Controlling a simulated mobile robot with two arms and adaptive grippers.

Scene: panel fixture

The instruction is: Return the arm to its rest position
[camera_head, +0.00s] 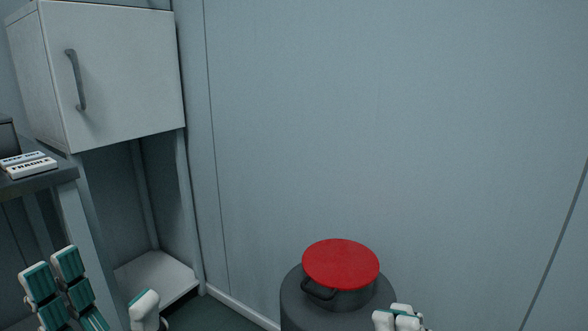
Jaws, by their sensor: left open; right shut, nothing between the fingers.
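My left gripper (98,285) is at the lower left of the head view. Its white and teal fingers are spread apart with nothing between them. My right gripper (398,317) is at the bottom edge, right of centre. Only its fingertips show; they are together and hold nothing I can see. It is just right of and in front of a dark pot with a red lid (341,264), and I cannot tell if it touches the round stand there. The rest of both arms is out of view.
The pot stands on a dark round stand (292,303) close to the wall. A white cabinet (130,80) with a shut door is at the upper left, above an open shelf (158,278).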

